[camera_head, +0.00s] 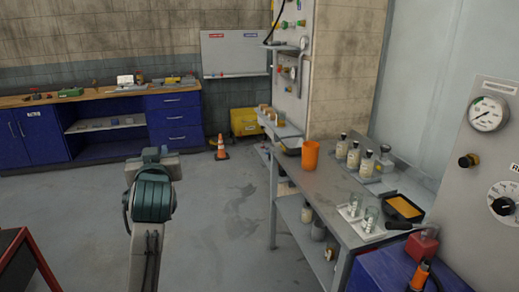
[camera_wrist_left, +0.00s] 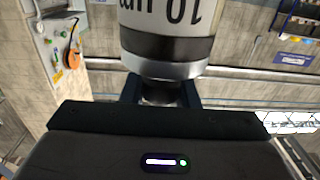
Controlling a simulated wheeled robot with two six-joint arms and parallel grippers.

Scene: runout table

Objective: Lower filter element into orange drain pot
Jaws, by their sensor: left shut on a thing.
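The orange drain pot (camera_head: 310,156) stands upright on the grey bench, near its far left end. My left gripper (camera_wrist_left: 161,92) shows in the left wrist view, shut on the filter element (camera_wrist_left: 166,30). The element is a cylinder with a pale label that reads upside down as "10 µm", a dark band and a metal end held at the jaws. Its far part is cut off by the picture's top edge. In the head view my left arm is well left of the pot and the bench; the gripper and element are hidden there. My right gripper is not in view.
The grey bench (camera_head: 338,190) also carries several bottles (camera_head: 354,156), glass beakers (camera_head: 370,218) on white pads, and a black tray with orange contents (camera_head: 404,208). A gauge panel (camera_head: 490,150) stands at the right.

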